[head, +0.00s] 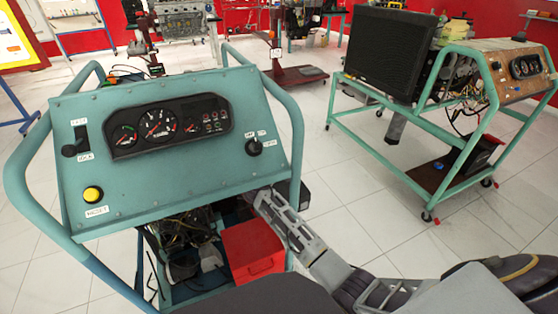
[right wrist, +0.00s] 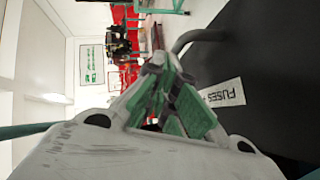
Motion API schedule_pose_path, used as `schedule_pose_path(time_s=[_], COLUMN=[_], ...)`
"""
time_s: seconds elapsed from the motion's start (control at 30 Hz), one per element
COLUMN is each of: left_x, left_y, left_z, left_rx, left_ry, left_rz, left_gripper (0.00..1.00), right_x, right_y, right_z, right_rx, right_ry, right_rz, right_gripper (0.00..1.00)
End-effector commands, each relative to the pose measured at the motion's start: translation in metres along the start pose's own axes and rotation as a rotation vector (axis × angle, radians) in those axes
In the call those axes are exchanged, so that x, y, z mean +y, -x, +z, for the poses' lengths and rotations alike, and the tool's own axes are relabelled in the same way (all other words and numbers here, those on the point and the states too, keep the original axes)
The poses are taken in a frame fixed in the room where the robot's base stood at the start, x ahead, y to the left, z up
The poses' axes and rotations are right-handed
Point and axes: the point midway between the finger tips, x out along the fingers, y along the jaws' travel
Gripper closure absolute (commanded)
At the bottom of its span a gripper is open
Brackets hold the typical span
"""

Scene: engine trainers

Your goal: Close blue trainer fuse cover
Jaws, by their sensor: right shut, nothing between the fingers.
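The blue trainer (head: 180,170) stands in the left half of the head view, with its gauge panel facing me. A dark box (head: 291,190) shows at its lower right side, partly hidden by my right gripper (head: 266,203). In the right wrist view, a large black surface (right wrist: 275,75) with a white label reading "FUSES" (right wrist: 222,95) fills the right side. It appears to be the fuse cover; I cannot tell how far open it is. My right gripper (right wrist: 168,103) is shut and empty, its green-padded fingers close beside that surface; contact is unclear. My left gripper is out of view.
A red box (head: 252,252) sits low in the trainer frame, left of my right arm, near loose wiring (head: 185,245). A curved tube (right wrist: 195,38) passes close above the fingers in the right wrist view. A second trainer (head: 445,70) stands at right. Tiled floor between them is clear.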

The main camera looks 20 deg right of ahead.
Motion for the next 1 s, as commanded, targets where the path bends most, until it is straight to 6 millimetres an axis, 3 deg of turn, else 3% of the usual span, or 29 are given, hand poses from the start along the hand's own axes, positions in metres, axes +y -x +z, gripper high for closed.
schedule_pose_path(time_s=[0.43, 1.0], left_x=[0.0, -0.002], left_y=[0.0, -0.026], left_z=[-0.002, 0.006], left_rx=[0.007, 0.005], left_ry=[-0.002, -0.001], left_rz=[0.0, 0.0], left_gripper=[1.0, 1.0], right_x=[0.001, -0.002], right_y=[0.004, 0.033], right_z=[-0.004, -0.032], right_rx=[-0.003, -0.002], right_ry=[0.0, 0.052], right_rz=[0.001, 0.053], right_gripper=[1.0, 1.0])
